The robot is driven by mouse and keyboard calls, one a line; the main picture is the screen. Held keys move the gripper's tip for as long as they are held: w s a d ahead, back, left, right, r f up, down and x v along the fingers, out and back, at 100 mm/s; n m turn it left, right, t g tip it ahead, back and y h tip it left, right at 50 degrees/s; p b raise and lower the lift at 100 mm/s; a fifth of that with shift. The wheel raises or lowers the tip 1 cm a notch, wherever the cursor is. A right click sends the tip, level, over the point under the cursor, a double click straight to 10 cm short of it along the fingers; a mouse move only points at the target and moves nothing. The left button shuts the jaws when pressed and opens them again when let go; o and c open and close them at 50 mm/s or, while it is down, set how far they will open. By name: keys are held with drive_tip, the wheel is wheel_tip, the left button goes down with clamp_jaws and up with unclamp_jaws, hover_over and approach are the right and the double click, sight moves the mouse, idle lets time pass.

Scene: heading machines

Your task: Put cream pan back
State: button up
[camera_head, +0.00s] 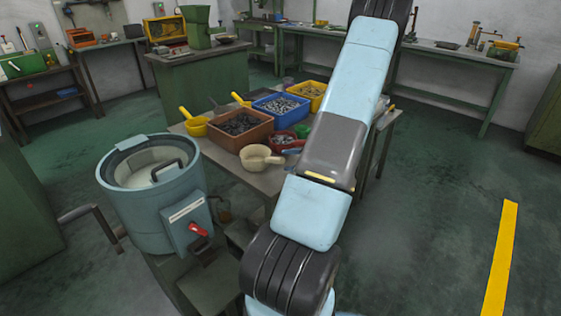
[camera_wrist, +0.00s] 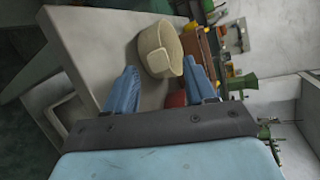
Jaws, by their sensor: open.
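The cream pan (camera_head: 258,157) sits on the table (camera_head: 269,181) near its front edge, in front of the brown crate. In the wrist view the cream pan (camera_wrist: 160,50) is on the grey tabletop (camera_wrist: 92,35), just beyond and between the two blue fingers of my gripper (camera_wrist: 163,78). My gripper is open, with nothing held. I cannot tell whether a finger touches the pan. In the head view my arm covers the table's right part, and my gripper does not show.
A brown crate (camera_head: 240,130), a blue crate (camera_head: 281,107) and a yellow crate (camera_head: 306,90) hold small parts. A yellow scoop (camera_head: 195,123) and a red pan (camera_head: 284,143) are close by. A blue-grey drum machine (camera_head: 151,220) stands left. The floor at right is clear.

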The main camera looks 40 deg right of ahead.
drive_tip(key=v, duration=0.6)
drive_tip(key=w+a+r+n+g+y, duration=0.1)
drive_tip(key=w+a+r+n+g, duration=0.15)
drive_tip(key=a+r, duration=0.45)
drive_tip(key=w+a+r+n+g, duration=0.1)
drive_tip(key=a+r+n+g, duration=0.3)
drive_tip(key=a, duration=0.5)
drive_tip(key=w+a+r+n+g+y, duration=0.1)
drive_tip(key=w+a+r+n+g, duration=0.2)
drive_tip(key=a+r, duration=0.4)
drive_tip(key=s+a+r+n+t+h, duration=0.1)
drive_tip(key=s+a+r+n+h, duration=0.6)
drive_tip(key=s+a+r, duration=0.6)
drive_tip(key=s+a+h, duration=0.1)
drive_tip(key=a, duration=0.2)
drive_tip(key=shift+s+a, duration=0.2)
drive_tip(key=shift+a, duration=0.1)
